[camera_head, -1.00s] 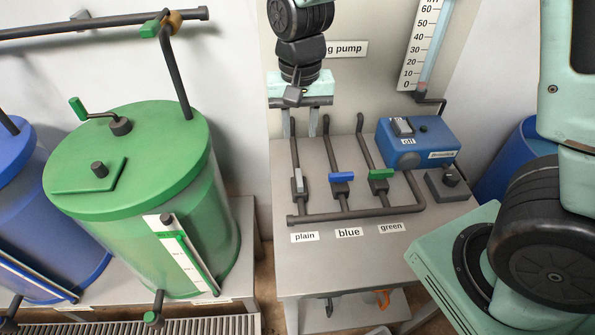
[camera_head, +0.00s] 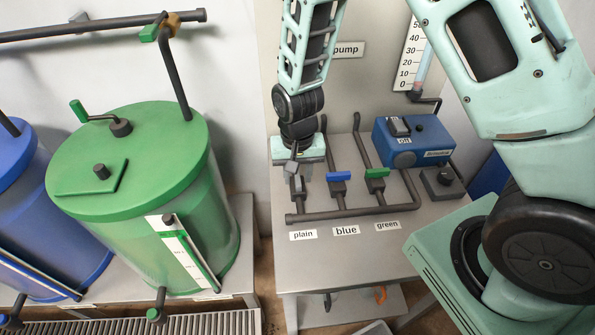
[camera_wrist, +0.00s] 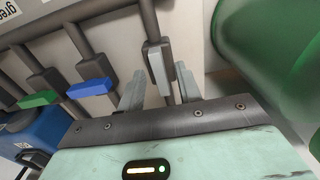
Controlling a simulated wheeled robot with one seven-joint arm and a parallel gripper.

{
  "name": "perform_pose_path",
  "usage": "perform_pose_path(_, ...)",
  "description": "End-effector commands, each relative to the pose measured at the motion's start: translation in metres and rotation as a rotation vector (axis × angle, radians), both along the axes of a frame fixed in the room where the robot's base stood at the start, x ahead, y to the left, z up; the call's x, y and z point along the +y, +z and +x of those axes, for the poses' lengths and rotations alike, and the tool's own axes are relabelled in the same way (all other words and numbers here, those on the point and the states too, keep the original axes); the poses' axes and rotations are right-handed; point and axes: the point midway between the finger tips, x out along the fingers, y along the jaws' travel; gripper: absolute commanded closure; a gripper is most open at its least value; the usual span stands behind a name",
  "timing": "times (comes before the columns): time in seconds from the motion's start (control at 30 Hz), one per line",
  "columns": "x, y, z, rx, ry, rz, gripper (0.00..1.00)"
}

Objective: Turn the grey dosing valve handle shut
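The grey dosing valve handle (camera_wrist: 158,72) is a short bar over the dark valve body above the "plain" label. It lies along its pipe. In the wrist view it shows between the two fingertips of my gripper (camera_wrist: 160,88), with a visible gap toward the left finger and a narrower one toward the right. My gripper is open. In the head view my gripper (camera_head: 299,178) is down over the plain valve (camera_head: 298,194) and hides most of the handle there. I cannot tell whether a finger touches it.
The blue handle (camera_head: 339,176) and green handle (camera_head: 377,173) sit to the right on parallel pipes, both crosswise. The blue pump box (camera_head: 412,142) is further right. A green tank (camera_head: 190,220) stands left of the bench. The bench front (camera_head: 345,260) is clear.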

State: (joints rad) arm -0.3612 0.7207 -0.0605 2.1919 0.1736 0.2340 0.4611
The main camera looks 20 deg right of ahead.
Motion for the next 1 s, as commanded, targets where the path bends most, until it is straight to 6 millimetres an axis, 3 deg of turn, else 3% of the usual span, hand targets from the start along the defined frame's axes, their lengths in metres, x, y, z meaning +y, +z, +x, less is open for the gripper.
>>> perform_pose_path(0.17, 0.0, 0.0001, 0.0002, 0.0, 0.0, 0.0, 0.65)
perform_pose_path(0.3, 0.0, 0.0003, 0.0002, -0.001, 0.0, 0.0, 1.0)
perform_pose_path(0.67, -0.0001, 0.0004, 0.0005, -0.001, 0.029, 0.0, 1.0)
perform_pose_path(1.0, -0.0001, 0.0002, 0.0012, -0.003, 0.234, 0.001, 1.0)
